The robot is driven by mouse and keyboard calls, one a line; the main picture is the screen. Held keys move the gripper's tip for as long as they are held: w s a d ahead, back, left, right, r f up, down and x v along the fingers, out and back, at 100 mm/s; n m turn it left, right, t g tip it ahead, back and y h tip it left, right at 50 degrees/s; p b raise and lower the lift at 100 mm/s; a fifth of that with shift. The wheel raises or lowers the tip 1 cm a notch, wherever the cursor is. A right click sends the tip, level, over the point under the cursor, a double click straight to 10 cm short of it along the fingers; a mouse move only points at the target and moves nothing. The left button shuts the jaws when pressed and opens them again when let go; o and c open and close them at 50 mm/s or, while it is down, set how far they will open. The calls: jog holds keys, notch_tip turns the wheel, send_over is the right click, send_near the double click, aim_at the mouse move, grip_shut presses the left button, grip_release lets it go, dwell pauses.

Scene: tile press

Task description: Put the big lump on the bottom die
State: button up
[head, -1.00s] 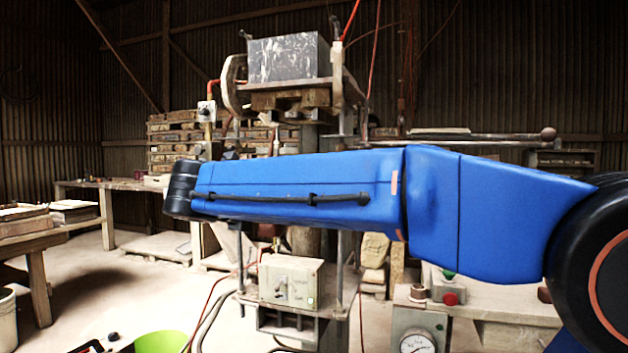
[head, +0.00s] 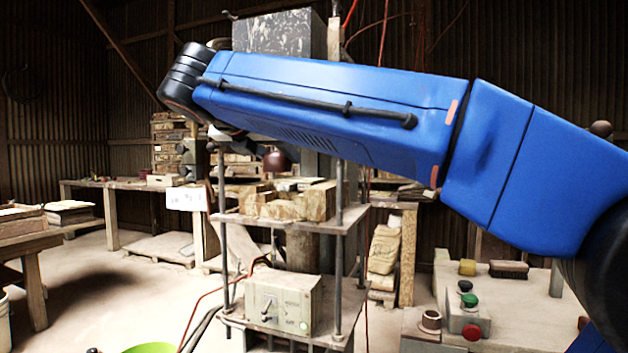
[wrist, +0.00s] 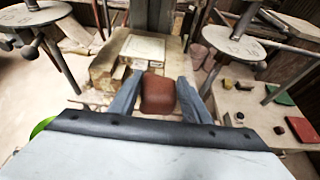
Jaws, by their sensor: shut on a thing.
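The big lump (wrist: 158,95) is reddish brown with rounded edges. In the wrist view it is between the two fingers of my gripper (wrist: 157,90), which is shut on it. In the head view the lump (head: 277,161) hangs below my forearm, above the press bed; my gripper is mostly hidden there. The bottom die (wrist: 143,47) shows in the wrist view as a pale square face on a wooden block, beyond the lump. In the head view the die (head: 292,204) sits on the press platform, apart from the lump.
Press posts (head: 339,250) stand around the platform. A control box (head: 283,303) sits below. A bench with buttons (head: 469,300) and a brush (head: 508,269) is at right. Round handled discs (wrist: 233,40) flank the wrist view. A green bowl (head: 150,349) is low at left.

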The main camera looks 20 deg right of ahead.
send_over(309, 181)
jog(key=shift+s, duration=0.2)
jog(key=shift+f, duration=1.7)
jog(key=shift+f, duration=0.15)
jog(key=o, duration=1.3)
jog(key=shift+o, duration=0.2)
jog(key=shift+a+r, duration=0.1)
jog(key=shift+r, duration=0.1)
jog(key=v, duration=1.2)
